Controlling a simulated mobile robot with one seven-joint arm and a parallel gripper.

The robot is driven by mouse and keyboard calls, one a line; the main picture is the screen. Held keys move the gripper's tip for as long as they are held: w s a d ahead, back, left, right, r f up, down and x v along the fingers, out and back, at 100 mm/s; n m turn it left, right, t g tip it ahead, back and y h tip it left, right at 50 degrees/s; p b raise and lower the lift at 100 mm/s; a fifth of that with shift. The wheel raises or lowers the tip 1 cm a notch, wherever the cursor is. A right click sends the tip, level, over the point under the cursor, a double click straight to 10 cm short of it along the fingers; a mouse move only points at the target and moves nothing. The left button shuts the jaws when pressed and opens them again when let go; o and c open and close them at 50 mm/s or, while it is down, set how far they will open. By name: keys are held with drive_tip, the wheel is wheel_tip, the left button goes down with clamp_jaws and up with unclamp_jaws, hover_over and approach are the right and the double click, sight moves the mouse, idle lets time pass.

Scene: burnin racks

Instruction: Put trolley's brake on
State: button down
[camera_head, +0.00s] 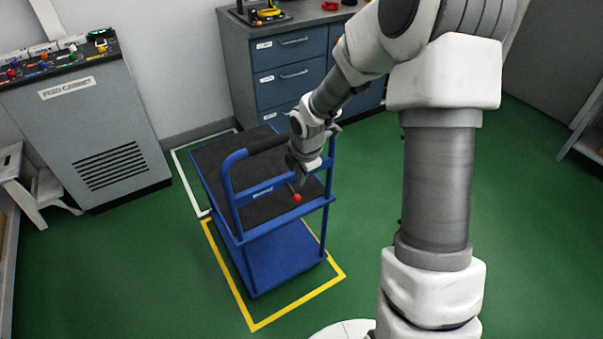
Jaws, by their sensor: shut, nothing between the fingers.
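A blue two-shelf trolley (238,221) stands on the green floor, with a dark mat on its top shelf and an upright push frame at the near end. A red knob (297,197) shows at the near end of the trolley, just below my gripper; it looks like the end of a brake lever. My gripper (301,182) points down at the push frame, close above the knob. It is shut and holds nothing. I cannot tell whether it touches the lever. The fingertips are small and partly lost against the dark mat.
A yellow floor outline (254,329) surrounds the trolley's near part and a white outline (187,184) its far part. A blue drawer unit (289,68) is behind. Floor is clear at right.

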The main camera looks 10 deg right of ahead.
sight(298, 201)
drive_tip(key=b+x, duration=0.1)
drive_tip(key=x, duration=0.7)
drive_tip(key=shift+f+b, duration=0.15)
drive_tip(key=shift+b, duration=0.2)
drive_tip(key=shift+s+f+b, duration=0.2)
drive_tip(key=shift+f+b, duration=0.1)
drive_tip(key=shift+f, duration=0.55)
drive_tip(key=shift+s+f+b, duration=0.2)
drive_tip(key=shift+f+b, duration=0.05)
drive_tip(key=shift+f, duration=0.6)
drive_tip(key=shift+r, duration=0.1)
drive_tip(key=shift+r+p, duration=0.7)
drive_tip(key=shift+p, duration=0.1)
drive_tip(key=shift+r, duration=0.1)
